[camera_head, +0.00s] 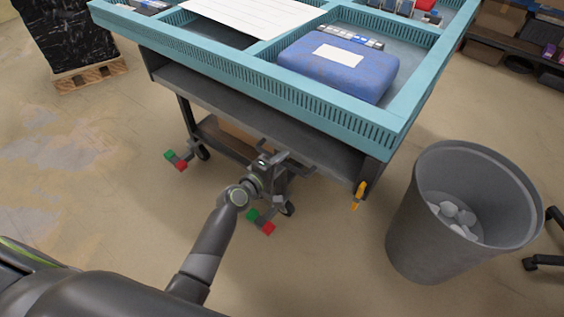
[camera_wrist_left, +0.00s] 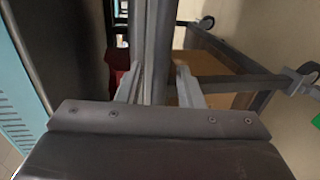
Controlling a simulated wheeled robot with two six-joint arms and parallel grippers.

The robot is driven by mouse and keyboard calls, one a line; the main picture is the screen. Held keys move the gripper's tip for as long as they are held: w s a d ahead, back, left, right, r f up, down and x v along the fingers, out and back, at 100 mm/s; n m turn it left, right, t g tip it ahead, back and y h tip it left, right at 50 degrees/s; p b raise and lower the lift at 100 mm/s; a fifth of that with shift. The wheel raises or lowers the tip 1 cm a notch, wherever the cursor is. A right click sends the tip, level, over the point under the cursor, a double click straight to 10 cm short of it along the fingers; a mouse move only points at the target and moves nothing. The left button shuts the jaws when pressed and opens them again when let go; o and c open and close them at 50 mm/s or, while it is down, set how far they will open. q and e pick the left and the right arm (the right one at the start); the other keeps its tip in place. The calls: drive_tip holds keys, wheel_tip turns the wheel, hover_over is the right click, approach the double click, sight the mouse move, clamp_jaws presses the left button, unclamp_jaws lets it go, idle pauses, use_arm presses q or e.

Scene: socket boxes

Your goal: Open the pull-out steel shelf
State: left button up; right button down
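The pull-out steel shelf (camera_head: 270,124) is a dark grey panel under the turquoise tray top of the workbench. It looks pushed in under the tray. My left gripper (camera_head: 282,160) is at its front edge, right of the middle, where a grey handle seems to be; the gripper partly hides it. In the left wrist view, a grey bar (camera_wrist_left: 153,50) runs upright between the two spread fingers of the left gripper (camera_wrist_left: 158,72). Whether both fingers touch the bar is unclear. My right gripper is in neither view.
The turquoise tray (camera_head: 380,131) holds a blue case (camera_head: 330,78) and white paper (camera_head: 250,14). A grey bin (camera_head: 410,225) with crumpled waste stands at the right. A lower shelf with cardboard lies under the bench.

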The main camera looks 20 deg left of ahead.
use_arm(q)
drive_tip(key=shift+w+d, duration=0.15)
drive_tip(key=shift+w, duration=0.2)
drive_tip(key=c, duration=0.7)
clamp_jaws()
drive_tip(key=shift+f, duration=0.1)
drive_tip(key=shift+s, duration=0.1)
